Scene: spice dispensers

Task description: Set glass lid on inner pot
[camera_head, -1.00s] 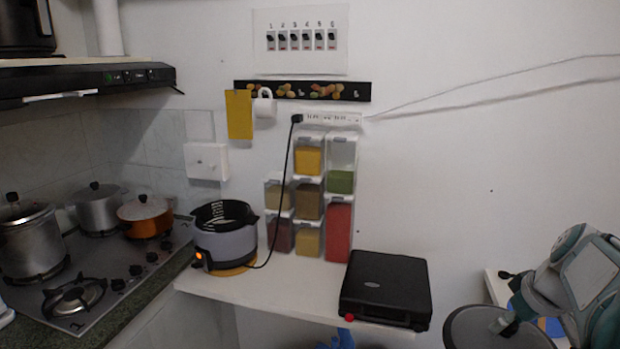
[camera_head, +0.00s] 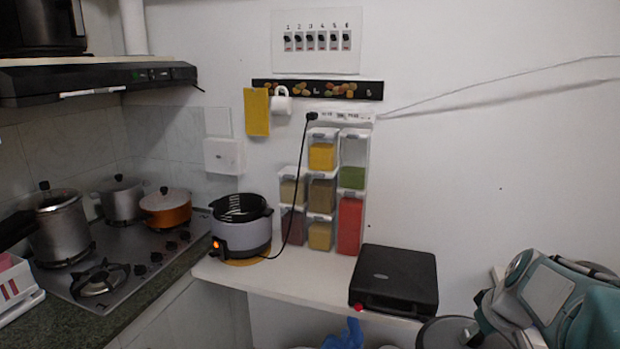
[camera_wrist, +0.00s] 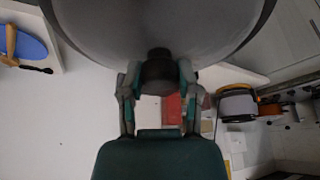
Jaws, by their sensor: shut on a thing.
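The round grey glass lid (camera_head: 440,333) is at the lower right in the head view, partly cut off by the bottom edge. My gripper (camera_head: 482,330) is at its right side. In the wrist view, my gripper (camera_wrist: 158,78) is shut with its fingers on either side of the lid's black knob, and the lid (camera_wrist: 150,25) fills the top. The black inner pot (camera_head: 240,207) sits uncovered in the grey cooker (camera_head: 241,237) on the white counter, well left of the lid. The cooker also shows in the wrist view (camera_wrist: 237,105), at the right. An orange light glows on the cooker.
A black appliance (camera_head: 394,279) stands on the counter (camera_head: 290,283) between cooker and lid. Spice dispensers (camera_head: 322,190) stand behind, right of the cooker. A black cord (camera_head: 290,190) runs up from the cooker. The stove (camera_head: 120,262) with several pots is at the left.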

